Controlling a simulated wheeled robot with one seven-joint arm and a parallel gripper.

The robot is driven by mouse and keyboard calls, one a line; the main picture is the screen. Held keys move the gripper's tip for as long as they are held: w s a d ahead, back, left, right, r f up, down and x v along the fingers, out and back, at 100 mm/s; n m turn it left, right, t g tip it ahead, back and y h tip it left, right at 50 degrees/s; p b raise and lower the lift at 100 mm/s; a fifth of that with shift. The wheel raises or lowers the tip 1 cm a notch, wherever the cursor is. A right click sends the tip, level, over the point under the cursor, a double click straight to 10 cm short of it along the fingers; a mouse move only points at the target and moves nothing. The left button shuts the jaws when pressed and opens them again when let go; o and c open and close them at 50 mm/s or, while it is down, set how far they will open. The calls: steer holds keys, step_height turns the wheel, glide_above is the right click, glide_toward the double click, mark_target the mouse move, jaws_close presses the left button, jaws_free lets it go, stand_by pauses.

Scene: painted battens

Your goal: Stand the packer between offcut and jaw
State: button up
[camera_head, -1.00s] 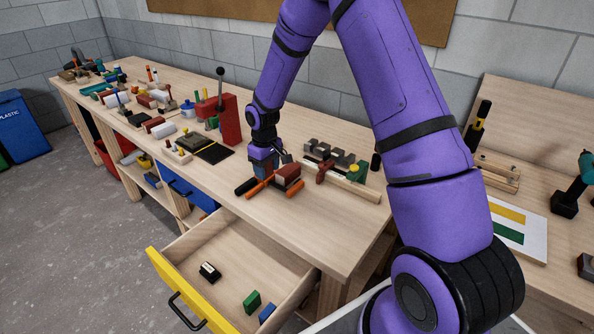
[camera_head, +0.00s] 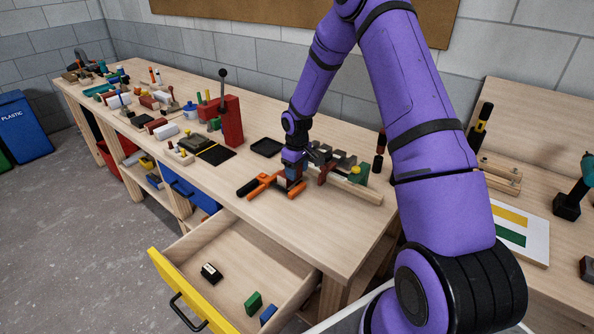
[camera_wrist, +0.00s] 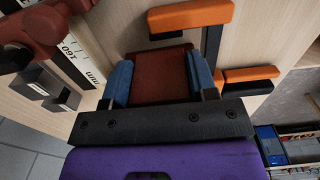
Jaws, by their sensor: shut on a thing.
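My gripper (camera_head: 293,172) is low over the bench, beside an orange clamp (camera_head: 262,184) with black parts. In the wrist view its two blue fingers (camera_wrist: 160,85) are closed on the sides of a reddish-brown block (camera_wrist: 158,75). I cannot tell from its look whether this block is the packer or the offcut. An orange clamp jaw (camera_wrist: 190,16) with a dark pad lies just beyond the block's far edge. A second orange part (camera_wrist: 248,75) lies to its right. The gripper hides most of the gap in the head view, so contact with the jaw is unclear.
A pale batten (camera_head: 350,190) lies right of the gripper, with grey metal parts (camera_head: 325,155) behind it. A white millimetre rule (camera_wrist: 72,55) shows in the wrist view. A black tray (camera_head: 266,147) lies behind the clamp. The open yellow-fronted drawer (camera_head: 185,290) juts out below.

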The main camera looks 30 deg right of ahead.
steer(key=shift+s+f, duration=0.2)
steer(key=shift+f, duration=0.2)
